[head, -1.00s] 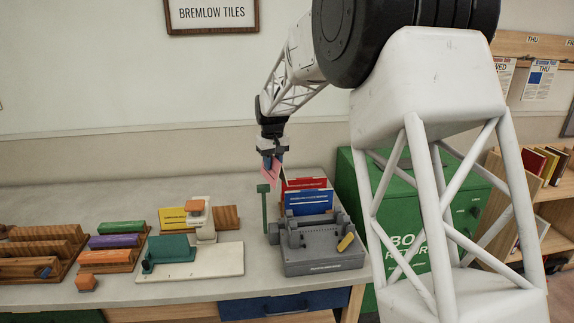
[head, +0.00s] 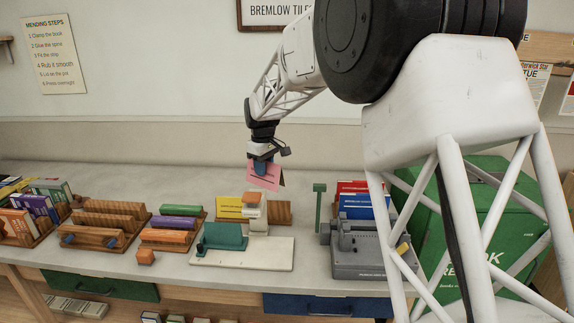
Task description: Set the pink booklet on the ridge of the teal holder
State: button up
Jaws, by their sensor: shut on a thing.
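My gripper (head: 262,166) is shut on the pink booklet (head: 262,181) and holds it in the air above the bench. The booklet hangs below the fingers and its two covers are slightly spread. The teal holder (head: 222,237) stands on the left part of a cream base board (head: 272,258), lower in the picture and left of the booklet. Its ridge is too small to make out clearly. The booklet and the holder are apart.
A cream post with an orange top (head: 254,205) stands beside the teal holder. Behind it is a wooden rack (head: 277,213) with a yellow booklet (head: 229,207). A green upright (head: 319,205) and a grey machine (head: 366,262) stand to the right. Wooden racks (head: 95,228) fill the left.

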jog(key=s+a+n, duration=0.3)
jog(key=s+a, duration=0.1)
jog(key=a, duration=0.4)
jog(key=s+a+n, duration=0.4)
jog(key=a, duration=0.5)
jog(key=w+d+f, duration=0.2)
jog(key=w+f, duration=0.1)
jog(key=f, duration=0.5)
jog(key=shift+w+f+m, duration=0.15)
jog(key=shift+f+m, duration=0.15)
jog(key=shift+m, duration=0.1)
jog(key=shift+f, duration=0.15)
jog(key=shift+f, duration=2.05)
